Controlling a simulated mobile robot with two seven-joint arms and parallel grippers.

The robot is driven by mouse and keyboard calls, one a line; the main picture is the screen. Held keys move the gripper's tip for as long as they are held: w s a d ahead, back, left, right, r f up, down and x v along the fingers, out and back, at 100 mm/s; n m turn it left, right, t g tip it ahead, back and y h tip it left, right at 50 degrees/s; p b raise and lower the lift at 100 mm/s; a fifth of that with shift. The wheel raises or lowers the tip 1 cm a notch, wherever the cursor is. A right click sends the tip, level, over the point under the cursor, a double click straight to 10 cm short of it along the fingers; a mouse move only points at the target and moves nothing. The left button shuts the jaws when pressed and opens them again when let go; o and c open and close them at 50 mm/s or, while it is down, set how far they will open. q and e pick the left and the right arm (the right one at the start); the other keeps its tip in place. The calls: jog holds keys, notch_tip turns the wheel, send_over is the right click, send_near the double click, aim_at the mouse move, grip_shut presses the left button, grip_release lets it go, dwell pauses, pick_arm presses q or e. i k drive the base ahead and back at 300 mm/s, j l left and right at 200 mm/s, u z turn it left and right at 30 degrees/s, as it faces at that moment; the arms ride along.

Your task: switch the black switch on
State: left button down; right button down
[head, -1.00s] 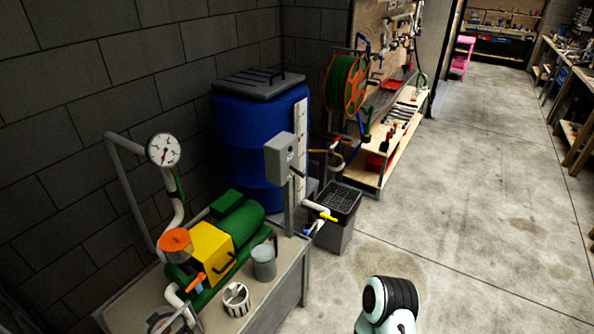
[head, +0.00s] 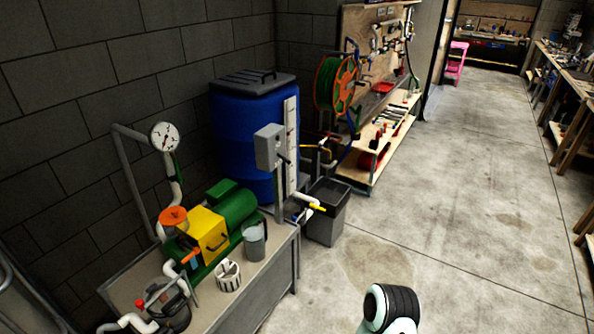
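A grey switch box (head: 269,147) stands on a post at the right end of the pump bench, in front of the blue barrel. Part of my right arm (head: 390,305), white with a black band, shows at the bottom right of centre, well apart from the box. Neither gripper is in view.
The bench (head: 268,292) carries a green and yellow pump (head: 210,235), a grey cup (head: 254,241) and a white slotted basket (head: 228,275). A blue barrel (head: 235,135) stands behind. A grey bin (head: 327,212) is right of the bench. The concrete floor (head: 460,200) is clear.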

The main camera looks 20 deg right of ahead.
aim_at(286, 161)
jog(key=k, duration=0.2)
jog(key=u, duration=1.85)
jog(key=l, duration=1.3)
jog(key=k+l, duration=0.15)
jog(key=l, duration=2.5)
jog(key=k+l, duration=0.1)
jog(key=l, duration=1.25)
